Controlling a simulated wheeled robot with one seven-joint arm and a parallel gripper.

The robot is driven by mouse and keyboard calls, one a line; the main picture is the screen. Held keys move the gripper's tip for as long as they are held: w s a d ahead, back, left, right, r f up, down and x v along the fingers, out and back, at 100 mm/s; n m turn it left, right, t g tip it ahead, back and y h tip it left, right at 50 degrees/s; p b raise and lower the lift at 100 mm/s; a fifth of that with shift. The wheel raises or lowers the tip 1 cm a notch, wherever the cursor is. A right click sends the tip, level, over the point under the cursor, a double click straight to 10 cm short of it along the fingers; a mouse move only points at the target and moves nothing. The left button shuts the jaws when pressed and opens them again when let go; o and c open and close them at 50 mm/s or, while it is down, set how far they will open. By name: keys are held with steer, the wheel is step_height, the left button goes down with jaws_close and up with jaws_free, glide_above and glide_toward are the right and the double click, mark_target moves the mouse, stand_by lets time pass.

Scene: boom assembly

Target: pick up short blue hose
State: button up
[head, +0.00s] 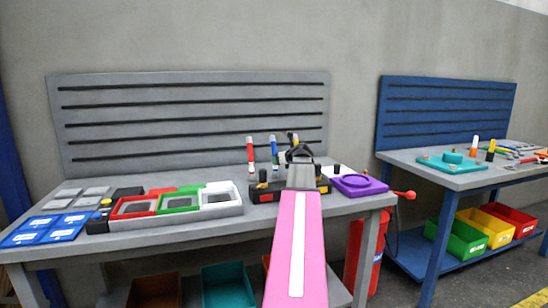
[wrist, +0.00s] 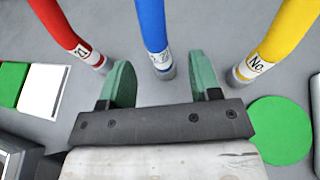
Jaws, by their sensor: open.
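The blue hose (wrist: 152,25) stands upright in the wrist view, with a white label and grey end at its lower part. In the head view the blue hose (head: 274,146) stands on the grey workbench. My gripper (wrist: 158,62) is open, its two green fingers apart, with the hose's lower end in line with the gap between them. I see no contact with either finger. My gripper (head: 299,152) is small and dark in the head view, just right of the blue hose.
A red hose (wrist: 62,28) and a yellow hose (wrist: 284,32) stand close on either side. A green disc (wrist: 280,130) lies at right. On the workbench (head: 255,217) are a bin tray (head: 178,220) and a purple part (head: 360,184). A second bench (head: 450,178) stands right.

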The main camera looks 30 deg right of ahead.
mark_target(275, 171)
steer(key=x, duration=0.5)
steer(key=shift+w+r, duration=0.1)
steer(key=shift+w, duration=0.1)
steer(key=shift+a, duration=0.1)
jaws_close()
